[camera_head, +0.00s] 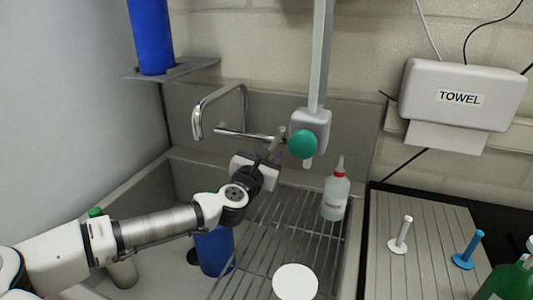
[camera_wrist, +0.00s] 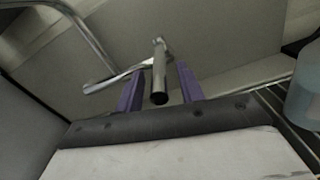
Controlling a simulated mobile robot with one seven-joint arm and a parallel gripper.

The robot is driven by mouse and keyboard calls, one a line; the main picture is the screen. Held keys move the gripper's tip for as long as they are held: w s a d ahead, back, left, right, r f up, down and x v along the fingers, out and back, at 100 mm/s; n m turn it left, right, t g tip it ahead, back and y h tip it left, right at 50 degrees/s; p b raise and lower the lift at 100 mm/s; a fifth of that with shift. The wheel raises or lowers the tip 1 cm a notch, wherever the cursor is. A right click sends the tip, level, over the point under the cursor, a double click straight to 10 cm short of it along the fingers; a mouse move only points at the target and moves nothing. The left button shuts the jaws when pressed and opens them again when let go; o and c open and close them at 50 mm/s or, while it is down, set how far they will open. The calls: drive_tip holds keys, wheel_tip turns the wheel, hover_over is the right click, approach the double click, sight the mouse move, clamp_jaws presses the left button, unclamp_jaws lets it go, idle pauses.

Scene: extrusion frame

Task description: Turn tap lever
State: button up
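The chrome tap has a bent spout (camera_head: 215,108) and a horizontal bar (camera_head: 243,134) on the sink's back wall. The tap lever (camera_wrist: 160,72) is a short metal rod pointing toward the wrist camera. My gripper (camera_wrist: 159,84) has two purple fingers, one on each side of the lever, with visible gaps between. It is open and holds nothing. In the head view my gripper (camera_head: 267,156) is at the right end of the bar, and its fingers partly hide the lever there. The spout also shows at the upper left of the wrist view (camera_wrist: 82,32).
A grey vertical post with a green knob (camera_head: 302,144) hangs just right of my gripper. A red-capped bottle (camera_head: 335,197) stands on the wire rack (camera_head: 268,246). A blue container (camera_head: 213,250) is in the sink below my arm. A towel dispenser (camera_head: 462,96) is on the right wall.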

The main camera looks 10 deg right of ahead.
drive_tip(key=shift+c, duration=0.5)
clamp_jaws()
drive_tip(key=shift+s+d, duration=0.1)
drive_tip(key=shift+d, duration=0.05)
drive_tip(key=s+d+n+t+y+b, duration=0.2)
drive_tip(key=d+n+y, duration=0.4)
drive_tip(key=y, duration=0.3)
drive_tip(key=shift+d+t+b, duration=0.35)
drive_tip(key=shift+d+t, duration=0.05)
drive_tip(key=shift+t, duration=0.1)
drive_tip(key=shift+r, duration=0.1)
